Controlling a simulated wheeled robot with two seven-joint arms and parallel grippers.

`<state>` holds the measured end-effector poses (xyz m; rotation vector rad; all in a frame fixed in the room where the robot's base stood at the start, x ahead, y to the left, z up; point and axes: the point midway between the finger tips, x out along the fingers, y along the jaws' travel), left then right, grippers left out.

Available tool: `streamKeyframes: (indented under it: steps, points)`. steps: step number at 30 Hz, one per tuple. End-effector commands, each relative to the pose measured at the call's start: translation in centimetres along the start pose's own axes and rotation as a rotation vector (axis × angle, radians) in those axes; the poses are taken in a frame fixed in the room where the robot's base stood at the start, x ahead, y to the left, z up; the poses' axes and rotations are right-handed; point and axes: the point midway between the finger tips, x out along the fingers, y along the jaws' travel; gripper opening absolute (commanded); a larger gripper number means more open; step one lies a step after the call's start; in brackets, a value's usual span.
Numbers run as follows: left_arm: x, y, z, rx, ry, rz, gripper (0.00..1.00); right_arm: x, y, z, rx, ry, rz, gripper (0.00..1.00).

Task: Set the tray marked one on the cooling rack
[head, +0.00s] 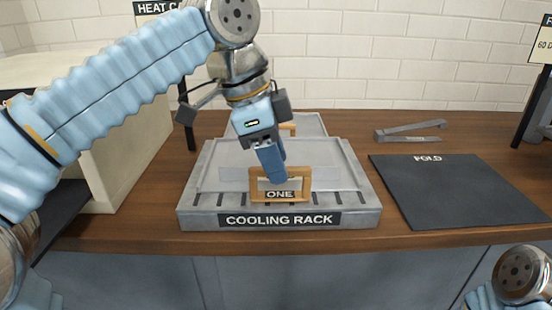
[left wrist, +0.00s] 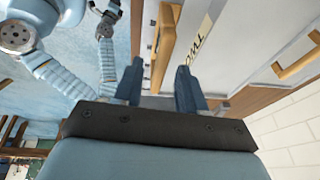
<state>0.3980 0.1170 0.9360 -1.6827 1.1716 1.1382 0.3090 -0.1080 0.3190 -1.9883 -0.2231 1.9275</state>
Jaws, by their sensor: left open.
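The tray marked one (head: 230,160) is a grey tray with a wooden handle (head: 303,187) at its front and an ONE label under it. It lies on the grey cooling rack (head: 195,219). My left gripper (head: 272,174) is open at the handle and hides part of its top bar. In the left wrist view the fingers (left wrist: 159,92) stand apart, with one end of a wooden handle (left wrist: 166,45) seen between them. I cannot tell whether they touch it. My right gripper does not show; only part of my right arm does.
Another tray (head: 311,124) with a wooden handle stands behind. A dark FOLD mat (head: 455,190) and a grey tool (head: 408,131) lie to the right. A pale cabinet (head: 115,150) stands left.

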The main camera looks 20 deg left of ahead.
Motion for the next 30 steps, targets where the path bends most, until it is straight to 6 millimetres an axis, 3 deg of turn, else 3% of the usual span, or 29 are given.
streamKeyframes:
  steps: [9, 15, 20, 30]
  points:
    - [-7.6, -0.1, -0.3, 0.002, 0.004, -0.003, 0.4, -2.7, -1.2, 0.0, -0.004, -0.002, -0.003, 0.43]
    - [-10.5, 0.0, -0.2, 0.002, 0.002, -0.002, 0.4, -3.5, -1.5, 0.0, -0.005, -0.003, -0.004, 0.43]
    - [-11.3, 0.0, -0.1, 0.001, 0.001, -0.001, 0.4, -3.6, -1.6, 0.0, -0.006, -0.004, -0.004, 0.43]
    - [-10.9, -0.2, -0.1, -0.002, 0.001, 0.001, 0.4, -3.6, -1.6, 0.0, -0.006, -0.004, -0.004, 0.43]
